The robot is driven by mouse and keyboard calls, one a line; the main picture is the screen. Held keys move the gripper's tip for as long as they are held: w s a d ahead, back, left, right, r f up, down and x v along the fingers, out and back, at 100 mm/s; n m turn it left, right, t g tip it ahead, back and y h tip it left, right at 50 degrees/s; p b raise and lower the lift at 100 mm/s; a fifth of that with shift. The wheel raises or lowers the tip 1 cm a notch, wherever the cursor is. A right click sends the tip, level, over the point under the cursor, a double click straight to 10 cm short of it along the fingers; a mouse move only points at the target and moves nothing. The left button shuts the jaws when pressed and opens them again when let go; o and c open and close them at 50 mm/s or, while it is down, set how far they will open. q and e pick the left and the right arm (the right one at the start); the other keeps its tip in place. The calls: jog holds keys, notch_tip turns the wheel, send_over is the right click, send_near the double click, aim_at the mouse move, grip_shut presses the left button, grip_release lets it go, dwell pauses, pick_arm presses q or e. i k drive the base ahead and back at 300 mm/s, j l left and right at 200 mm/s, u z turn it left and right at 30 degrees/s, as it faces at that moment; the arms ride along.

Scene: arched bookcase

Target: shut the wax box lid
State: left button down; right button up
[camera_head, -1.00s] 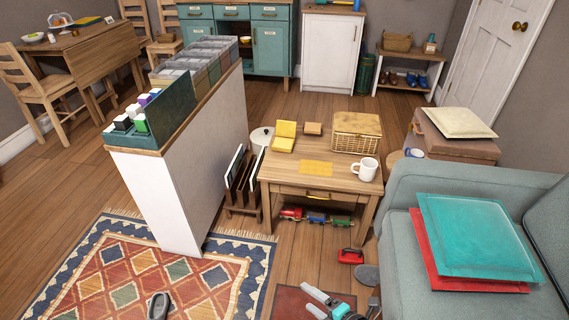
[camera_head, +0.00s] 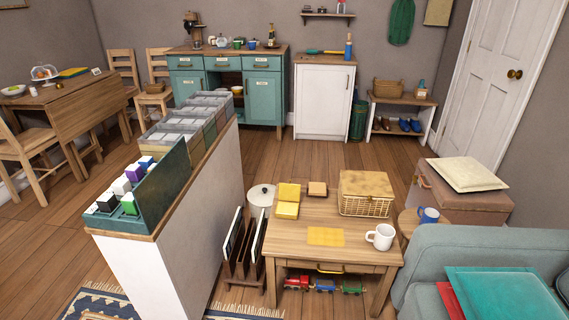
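A small yellow box (camera_head: 287,205), which looks like the wax box, stands near the back left of the wooden coffee table (camera_head: 290,236). Its lid (camera_head: 289,192) appears raised and leaning back, so the box looks open. What is inside is too small to tell. A flat yellow sheet (camera_head: 326,236) lies on the table in front of it. Neither of my grippers is in view.
A small brown box (camera_head: 317,188), a wicker basket (camera_head: 366,193) and a white mug (camera_head: 380,237) share the tabletop. A bookcase-like divider (camera_head: 190,220) and a rack (camera_head: 243,248) stand left of the table. The sofa (camera_head: 440,262) is at the right.

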aim_at(290, 192)
jog(key=i+j+z, duration=0.15)
jog(key=i, duration=0.3)
jog(key=i+j+z, duration=0.1)
jog(key=i+j, duration=0.15)
jog(key=i, duration=0.15)
jog(key=i+j+z, duration=0.15)
jog(key=i+j, duration=0.15)
jog(key=i, duration=0.15)
